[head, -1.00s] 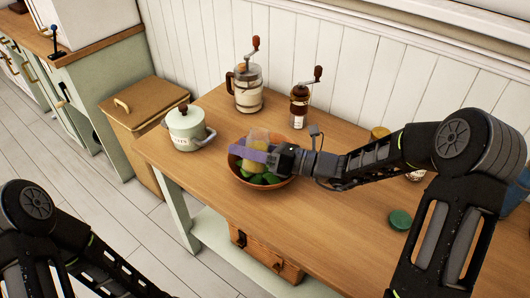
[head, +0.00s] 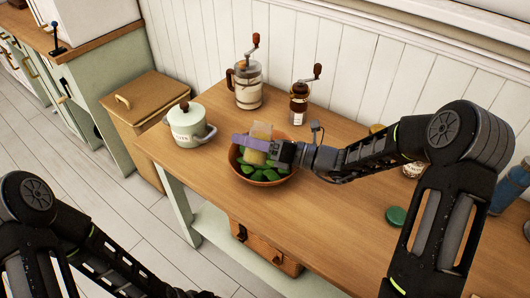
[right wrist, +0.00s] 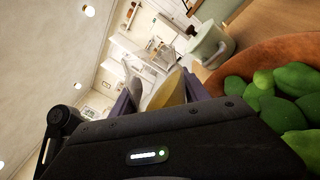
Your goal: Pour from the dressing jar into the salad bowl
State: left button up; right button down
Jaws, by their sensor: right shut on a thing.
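The dressing jar (head: 261,131) is see-through, with yellow-amber dressing showing in its lower part. My right gripper (head: 258,145) is shut on it, purple fingers on its sides, above the salad bowl. The jar also shows between the fingers in the right wrist view (right wrist: 170,90), where the picture is strongly rolled. The brown salad bowl (head: 270,184) stands on the table with green leaves in it; its rim and leaves also show in the wrist view (right wrist: 262,62). I cannot tell whether dressing is flowing. My left arm shows at lower left, its gripper out of view.
A pale lidded pot (head: 187,125) stands left of the bowl on the wooden table (head: 335,220). A glass press (head: 247,88) and a grinder (head: 299,100) stand behind. A green lid (head: 396,216) lies to the right, with a blue bottle (head: 508,188) at the far right.

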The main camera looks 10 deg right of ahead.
jog(key=shift+r+m+p, duration=0.25)
jog(key=shift+m+p, duration=0.1)
jog(key=shift+m, duration=0.05)
dwell(0.7)
jog(key=shift+f+m, duration=0.35)
jog(key=shift+m, duration=0.45)
dwell(1.7)
jog(key=shift+r+m+p, duration=0.45)
jog(key=shift+m+p, duration=0.45)
jog(key=shift+p, duration=0.1)
dwell(1.5)
jog(key=shift+f+m, duration=0.25)
jog(key=shift+m, duration=0.45)
dwell(1.2)
